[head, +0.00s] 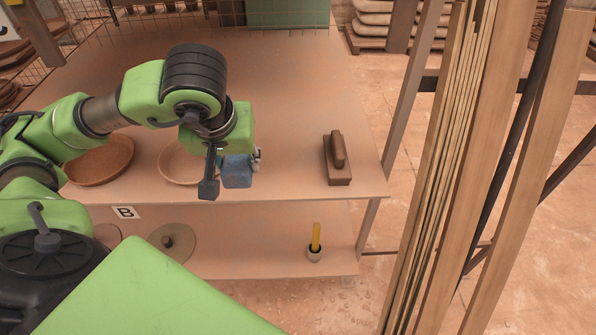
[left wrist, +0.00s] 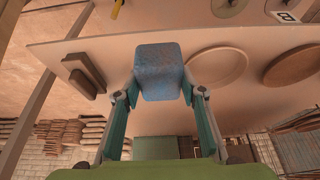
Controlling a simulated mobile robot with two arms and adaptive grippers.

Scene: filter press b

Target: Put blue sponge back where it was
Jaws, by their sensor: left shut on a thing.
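The blue sponge (head: 237,171) is a blue block held in my left gripper (head: 234,176) above the upper shelf, near its front edge. In the left wrist view the sponge (left wrist: 159,72) sits between the two fingers of the left gripper (left wrist: 160,92), which is shut on it. The upper shelf (head: 290,120) is a dusty tan surface. My right gripper is in neither view.
A brown wooden float (head: 337,160) stands to the right on the upper shelf. A shallow dish (head: 180,165) and a brown bowl (head: 100,160) lie left. Wooden posts (head: 470,150) stand right.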

